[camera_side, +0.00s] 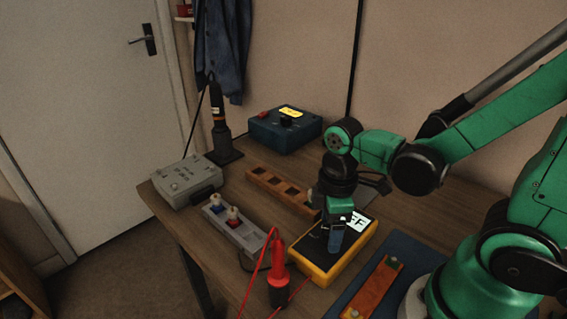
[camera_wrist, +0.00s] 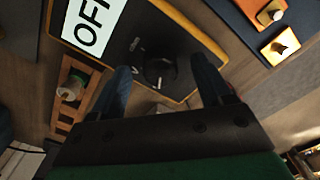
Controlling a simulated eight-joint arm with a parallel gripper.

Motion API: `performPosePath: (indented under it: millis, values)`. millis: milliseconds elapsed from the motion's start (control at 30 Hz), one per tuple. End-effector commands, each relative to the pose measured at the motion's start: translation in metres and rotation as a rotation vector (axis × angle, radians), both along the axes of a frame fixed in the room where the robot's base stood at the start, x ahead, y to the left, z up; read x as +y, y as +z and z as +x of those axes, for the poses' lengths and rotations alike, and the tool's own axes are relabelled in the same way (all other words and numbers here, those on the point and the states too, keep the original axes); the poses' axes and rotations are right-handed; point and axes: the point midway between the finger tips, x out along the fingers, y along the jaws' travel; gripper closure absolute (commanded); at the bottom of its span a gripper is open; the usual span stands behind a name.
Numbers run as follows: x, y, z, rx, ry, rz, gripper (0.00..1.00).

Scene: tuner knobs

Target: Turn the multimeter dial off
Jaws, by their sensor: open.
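The multimeter (camera_side: 312,262) is yellow with a dark face and lies on the bench below my gripper (camera_side: 336,246). Its white display (camera_wrist: 93,25) reads OFF in the wrist view; the side view shows only part of the word. The dial (camera_wrist: 160,72) is a dark round knob with a small white mark, seen between my fingers in the wrist view. My gripper (camera_wrist: 162,80) is open, pointing down, with one blue finger on each side of the dial. I cannot tell whether the fingers touch it. In the side view my gripper hides the dial.
A red probe (camera_side: 277,277) with red leads stands near the multimeter's left front corner. A grey strip with knobs (camera_side: 233,230), a wooden rack (camera_side: 265,180), a grey box (camera_side: 185,183) and a blue box (camera_side: 268,131) stand left and behind. An orange board (camera_side: 376,288) lies at right.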

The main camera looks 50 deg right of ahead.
Motion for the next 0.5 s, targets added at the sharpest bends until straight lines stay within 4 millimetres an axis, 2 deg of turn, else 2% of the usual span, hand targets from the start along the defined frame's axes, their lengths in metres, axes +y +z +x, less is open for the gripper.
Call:
performPosePath:
  millis: [500]
  values:
    - [0.000, 0.046, 0.000, 0.000, 0.000, 0.000, 0.28]
